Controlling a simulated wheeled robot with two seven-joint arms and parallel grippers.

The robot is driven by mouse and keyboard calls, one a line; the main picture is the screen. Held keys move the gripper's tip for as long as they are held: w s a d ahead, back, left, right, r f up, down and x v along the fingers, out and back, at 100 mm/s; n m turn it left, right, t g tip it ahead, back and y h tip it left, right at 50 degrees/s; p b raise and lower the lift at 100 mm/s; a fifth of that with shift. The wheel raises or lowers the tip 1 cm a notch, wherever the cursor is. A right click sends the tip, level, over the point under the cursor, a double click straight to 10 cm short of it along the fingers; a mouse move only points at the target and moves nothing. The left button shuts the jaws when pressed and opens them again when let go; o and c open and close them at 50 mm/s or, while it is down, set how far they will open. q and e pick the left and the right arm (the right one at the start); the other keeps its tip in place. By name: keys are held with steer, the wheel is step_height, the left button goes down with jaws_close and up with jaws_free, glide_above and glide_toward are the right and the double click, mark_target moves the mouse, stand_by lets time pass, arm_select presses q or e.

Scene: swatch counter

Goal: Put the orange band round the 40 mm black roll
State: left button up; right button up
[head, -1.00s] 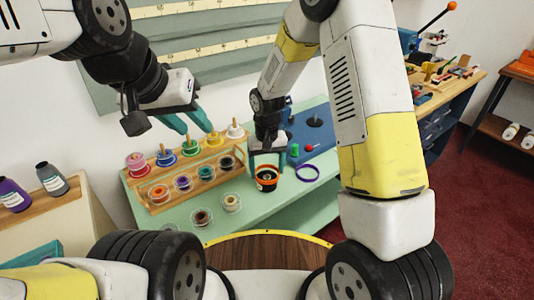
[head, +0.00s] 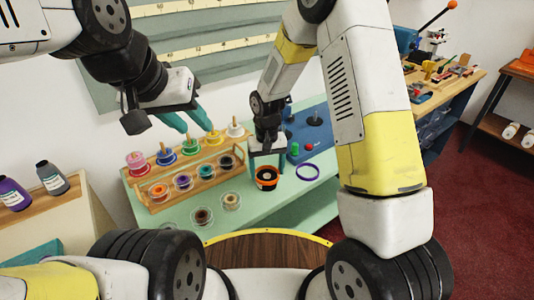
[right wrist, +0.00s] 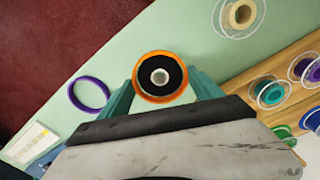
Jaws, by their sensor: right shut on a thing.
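The orange band (head: 267,172) is between the teal fingers of my right gripper (head: 266,162), over the green counter. In the right wrist view the orange band (right wrist: 160,54) rings the black roll (right wrist: 151,68), which has a pale core. My right gripper (right wrist: 161,88) is shut on the band, one finger on each side. The black roll (head: 266,184) stands upright on the counter; how far down it the band sits is hard to tell. My left gripper (head: 185,120) is empty, fingers apart, above the back left of the counter.
A purple band (head: 307,172) lies flat on the counter (head: 262,212), right of the roll. A wooden rack (head: 170,200) with several coloured spools stands to the left, with loose spools (head: 202,215) in front. A blue board (head: 318,142) with pegs lies behind.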

mark_target(267, 176)
steer(key=shift+f, duration=0.3)
stand_by(0.5)
steer(key=o, duration=1.4)
steer(key=shift+r, duration=3.55)
